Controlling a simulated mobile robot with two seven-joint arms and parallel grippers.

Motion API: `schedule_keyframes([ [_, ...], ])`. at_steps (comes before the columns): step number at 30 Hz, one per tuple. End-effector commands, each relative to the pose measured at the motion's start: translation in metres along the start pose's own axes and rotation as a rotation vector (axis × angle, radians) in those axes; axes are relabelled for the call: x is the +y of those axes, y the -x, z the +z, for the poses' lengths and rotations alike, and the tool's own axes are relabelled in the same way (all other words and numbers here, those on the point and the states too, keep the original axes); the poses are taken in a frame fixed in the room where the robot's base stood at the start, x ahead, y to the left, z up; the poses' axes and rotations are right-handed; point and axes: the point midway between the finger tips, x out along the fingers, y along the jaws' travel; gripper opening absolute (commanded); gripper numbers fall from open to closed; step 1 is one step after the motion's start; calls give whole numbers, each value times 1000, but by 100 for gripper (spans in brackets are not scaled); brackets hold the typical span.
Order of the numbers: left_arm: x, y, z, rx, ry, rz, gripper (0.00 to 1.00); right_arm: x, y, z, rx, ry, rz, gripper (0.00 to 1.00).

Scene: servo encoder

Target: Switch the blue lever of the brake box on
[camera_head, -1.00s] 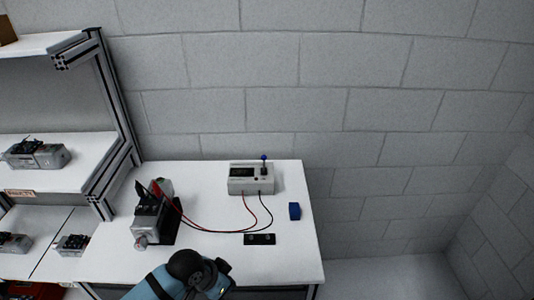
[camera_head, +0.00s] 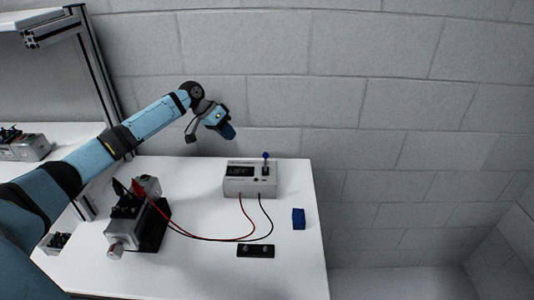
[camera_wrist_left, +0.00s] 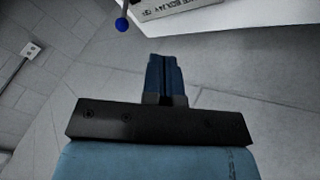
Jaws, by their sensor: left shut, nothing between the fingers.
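The brake box (camera_head: 249,181) is a pale grey box with a dark display, standing near the back right of the white table. Its lever, with a blue ball knob (camera_head: 265,156), stands up from the right part of its top. The knob also shows in the left wrist view (camera_wrist_left: 122,24), at the top, with part of the brake box (camera_wrist_left: 172,8) beside it. My left gripper (camera_head: 229,132) is above the table's back edge, up and to the left of the knob, apart from it. Its blue fingers (camera_wrist_left: 165,75) are together and empty. My right gripper is not in view.
A servo motor (camera_head: 128,222) with clips stands on the table at left. Red and black cables (camera_head: 240,238) run from it to the box. A blue block (camera_head: 298,219) and a black plate with knobs (camera_head: 256,251) lie in front. A shelf rack (camera_head: 97,75) rises at left.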

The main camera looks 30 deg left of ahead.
Motion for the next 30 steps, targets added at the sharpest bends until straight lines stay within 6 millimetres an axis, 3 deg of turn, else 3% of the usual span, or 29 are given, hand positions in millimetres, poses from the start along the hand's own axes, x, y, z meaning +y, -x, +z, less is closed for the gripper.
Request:
schedule_keyframes([
  [5,-9,14,-7,19,17,7,0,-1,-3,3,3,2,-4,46],
  [17,-8,8,-7,18,16,9,0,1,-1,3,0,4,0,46],
  [23,-6,-22,-8,17,17,11,0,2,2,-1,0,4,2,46],
  [30,-6,-74,-10,19,16,10,0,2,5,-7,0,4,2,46],
])
